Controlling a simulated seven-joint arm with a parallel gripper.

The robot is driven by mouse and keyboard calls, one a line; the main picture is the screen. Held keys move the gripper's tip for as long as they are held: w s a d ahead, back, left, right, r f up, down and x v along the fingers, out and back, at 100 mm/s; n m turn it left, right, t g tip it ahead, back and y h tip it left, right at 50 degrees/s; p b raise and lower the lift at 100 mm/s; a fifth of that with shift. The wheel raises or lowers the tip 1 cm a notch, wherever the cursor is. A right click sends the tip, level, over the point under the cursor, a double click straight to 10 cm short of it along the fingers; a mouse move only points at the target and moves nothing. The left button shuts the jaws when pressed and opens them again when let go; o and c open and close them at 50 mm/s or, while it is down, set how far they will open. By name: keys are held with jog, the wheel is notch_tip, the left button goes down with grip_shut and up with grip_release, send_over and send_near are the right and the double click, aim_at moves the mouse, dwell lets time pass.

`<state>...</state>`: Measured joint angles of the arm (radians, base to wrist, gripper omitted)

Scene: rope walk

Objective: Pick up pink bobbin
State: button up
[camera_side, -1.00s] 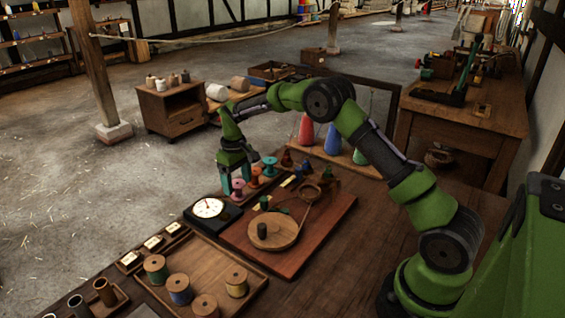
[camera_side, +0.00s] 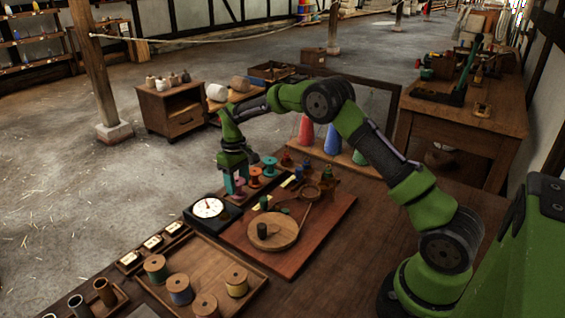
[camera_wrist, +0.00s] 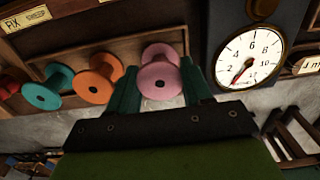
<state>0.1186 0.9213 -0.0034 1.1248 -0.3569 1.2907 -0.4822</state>
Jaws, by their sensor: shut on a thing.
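The pink bobbin (camera_wrist: 158,76) sits between the two teal fingers of my gripper (camera_wrist: 160,85) in the wrist view, with a finger against each side. In the side view the pink bobbin (camera_side: 239,186) shows at the lower end of my gripper (camera_side: 234,182), partly hidden by the fingers. My gripper is shut on it, at the left end of the bobbin row. I cannot tell whether the bobbin is clear of its rack.
An orange bobbin (camera_side: 255,177) and a teal bobbin (camera_side: 270,167) stand close beside the pink one. A dial gauge (camera_side: 208,208) is right next to it on the near side. A wooden board with a round disc (camera_side: 272,232) lies to the right.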

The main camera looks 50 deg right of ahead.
jog(key=shift+r, duration=3.7)
